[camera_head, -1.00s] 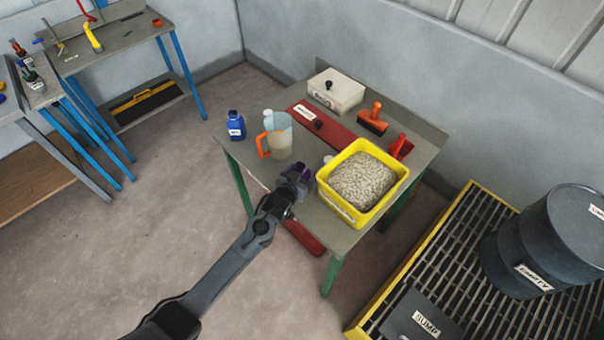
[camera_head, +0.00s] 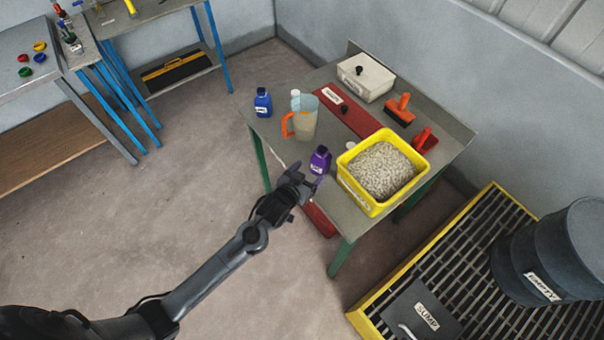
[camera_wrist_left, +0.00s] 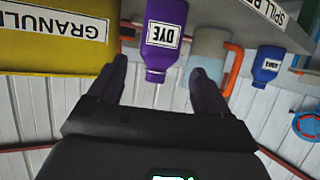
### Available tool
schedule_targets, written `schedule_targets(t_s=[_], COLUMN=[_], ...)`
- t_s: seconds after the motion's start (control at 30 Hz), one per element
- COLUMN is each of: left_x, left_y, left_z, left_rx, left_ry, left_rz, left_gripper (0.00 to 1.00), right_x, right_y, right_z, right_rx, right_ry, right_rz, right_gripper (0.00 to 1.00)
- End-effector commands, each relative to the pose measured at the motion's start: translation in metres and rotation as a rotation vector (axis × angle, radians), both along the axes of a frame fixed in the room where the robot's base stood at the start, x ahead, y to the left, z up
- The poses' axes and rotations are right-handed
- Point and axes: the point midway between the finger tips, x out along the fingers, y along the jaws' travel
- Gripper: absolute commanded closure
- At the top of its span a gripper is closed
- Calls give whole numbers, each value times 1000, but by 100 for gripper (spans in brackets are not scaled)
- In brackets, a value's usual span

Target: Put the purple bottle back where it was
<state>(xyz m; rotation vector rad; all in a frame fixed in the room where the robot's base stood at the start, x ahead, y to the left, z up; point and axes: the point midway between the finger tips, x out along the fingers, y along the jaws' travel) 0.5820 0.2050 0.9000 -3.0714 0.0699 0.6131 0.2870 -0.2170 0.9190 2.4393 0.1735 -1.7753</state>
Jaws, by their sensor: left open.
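The purple bottle (camera_head: 320,160), labelled DYE in the left wrist view (camera_wrist_left: 164,38), stands upright on the green-legged table near its front edge. It is left of the yellow granule bin and in front of the jug. My left gripper (camera_head: 303,178) is just in front of the bottle, off the table's front edge. In the left wrist view its two fingers (camera_wrist_left: 160,85) are apart, with the bottle beyond and between their tips and nothing gripped. My right gripper is not in view.
The yellow bin (camera_head: 352,182) of granules stands close right of the bottle. Behind are a jug with orange handle (camera_head: 303,122), a blue bottle (camera_head: 262,102), a white box (camera_head: 366,76) and orange and red hand tools. A grated sump platform (camera_head: 440,262) lies right.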

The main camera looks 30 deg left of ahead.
Motion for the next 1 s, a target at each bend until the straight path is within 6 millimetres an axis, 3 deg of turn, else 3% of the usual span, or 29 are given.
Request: schedule_targets(t_s=[0.17,0.27,0.37,0.53,0.7,0.83,1.0], left_x=[-12,-30,-64,-149,-232,-274,-296], left_y=[0,-2,-4,-4,4,10,13], left_z=[2,-2,-8,-10,2,13,20], left_rx=[-1,1,6,36,80,107,124], left_ry=[15,74,187,447,680,797,858], left_rz=[-1,-5,-12,-42,-72,-89,-99], left_gripper=[21,21,21,21,21,21,21], right_x=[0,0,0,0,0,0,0], right_y=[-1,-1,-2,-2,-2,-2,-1], right_z=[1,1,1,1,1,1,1], right_rx=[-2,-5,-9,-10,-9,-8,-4], right_ry=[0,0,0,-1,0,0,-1], right_rz=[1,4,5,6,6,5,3], right_gripper=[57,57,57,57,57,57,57])
